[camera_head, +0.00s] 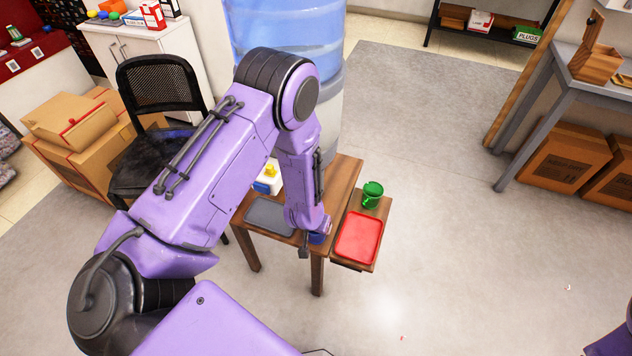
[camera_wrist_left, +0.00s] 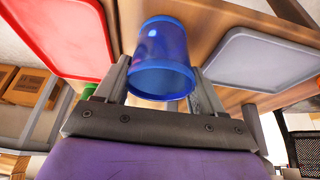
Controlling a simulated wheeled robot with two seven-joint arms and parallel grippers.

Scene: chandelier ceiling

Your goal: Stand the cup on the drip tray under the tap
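A blue cup (camera_wrist_left: 160,62) sits between the two fingers of my left gripper (camera_wrist_left: 162,85) in the left wrist view. Both fingers are close against its sides, and the gripper looks shut on it. In the head view my left gripper (camera_head: 308,246) is low by the front edge of the wooden table, with part of the blue cup (camera_head: 318,239) showing beside it. A large blue water bottle (camera_head: 290,28) stands behind my arm; no tap can be made out. A grey tray (camera_head: 268,216) lies on the table; I cannot tell if it is the drip tray. My right gripper is out of view.
A red tray (camera_head: 359,238) and a green cup (camera_head: 372,190) are on a side shelf right of the wooden table (camera_head: 345,175). A white and yellow item (camera_head: 268,181) stands behind the grey tray. A black chair (camera_head: 152,130) is at left. Floor at right is open.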

